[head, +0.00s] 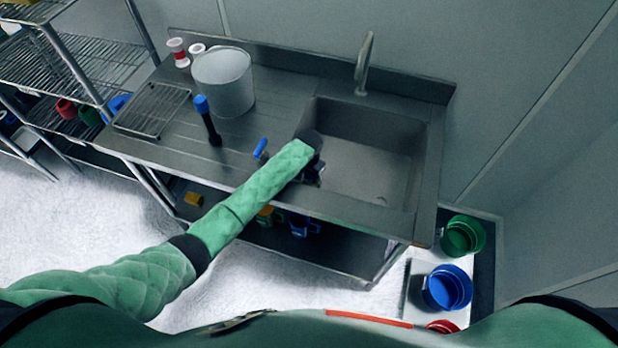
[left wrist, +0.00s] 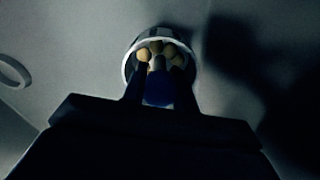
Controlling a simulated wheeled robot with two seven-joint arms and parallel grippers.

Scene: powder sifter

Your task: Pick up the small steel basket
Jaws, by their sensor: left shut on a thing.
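My left gripper (head: 312,178) reaches over the left edge of the sink, with its fingers mostly hidden by my arm in the head view. In the left wrist view the small steel basket (left wrist: 127,66) shows as a round, pale-rimmed holder with several yellowish round things (left wrist: 143,54) in it. The left gripper's fingers (left wrist: 160,82) are shut at its near side, around a dark blue part (left wrist: 158,92) that looks like its handle. The basket is hidden in the head view. My right gripper is not in view.
The sink (head: 375,165) has a faucet (head: 364,62) behind it. A bucket (head: 224,82), a blue-topped dark tool (head: 207,120) and a wire rack (head: 152,108) stand on the left counter. Blue (head: 448,287) and green (head: 462,236) containers sit at lower right.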

